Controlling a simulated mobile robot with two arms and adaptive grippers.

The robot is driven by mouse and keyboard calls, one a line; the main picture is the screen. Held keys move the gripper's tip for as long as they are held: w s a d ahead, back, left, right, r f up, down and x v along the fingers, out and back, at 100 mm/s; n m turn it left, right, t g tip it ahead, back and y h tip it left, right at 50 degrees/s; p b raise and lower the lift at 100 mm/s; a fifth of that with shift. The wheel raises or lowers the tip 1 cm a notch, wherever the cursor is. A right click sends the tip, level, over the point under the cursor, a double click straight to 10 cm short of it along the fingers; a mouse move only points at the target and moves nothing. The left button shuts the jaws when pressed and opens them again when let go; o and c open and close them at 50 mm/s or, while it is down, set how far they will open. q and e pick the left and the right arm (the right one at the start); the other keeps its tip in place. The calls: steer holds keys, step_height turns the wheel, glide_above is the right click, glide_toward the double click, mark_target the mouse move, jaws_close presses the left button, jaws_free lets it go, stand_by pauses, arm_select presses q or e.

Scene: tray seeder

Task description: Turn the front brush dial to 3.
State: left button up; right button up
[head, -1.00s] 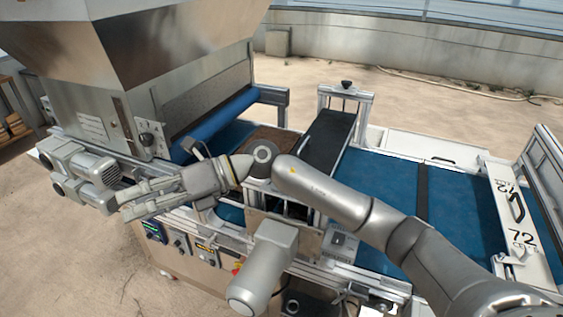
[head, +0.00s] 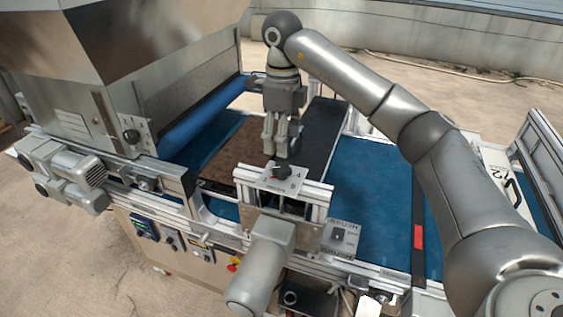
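A dark round dial knob (head: 281,172) sits on a light scale plate (head: 268,182) at the near end of the brush bridge across the belt. The figures on the plate are too small to read. My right gripper (head: 281,154) points straight down just above and behind the knob in the picture. Its fingers look a little apart with nothing between them. I cannot tell whether the fingertips touch the knob. My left gripper is out of view.
Another black knob (head: 132,137) is on the hopper's side. Blue belt (head: 375,200) lies to the right. A brown tray (head: 236,155) lies left of my gripper.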

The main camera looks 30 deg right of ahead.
mark_target(282, 167)
step_height(282, 167, down, 6)
steer(key=shift+f+p, duration=0.1)
steer(key=shift+p, duration=0.85)
steer(key=shift+f, duration=0.8)
steer(key=shift+c, duration=0.5)
steer(key=c, duration=0.9)
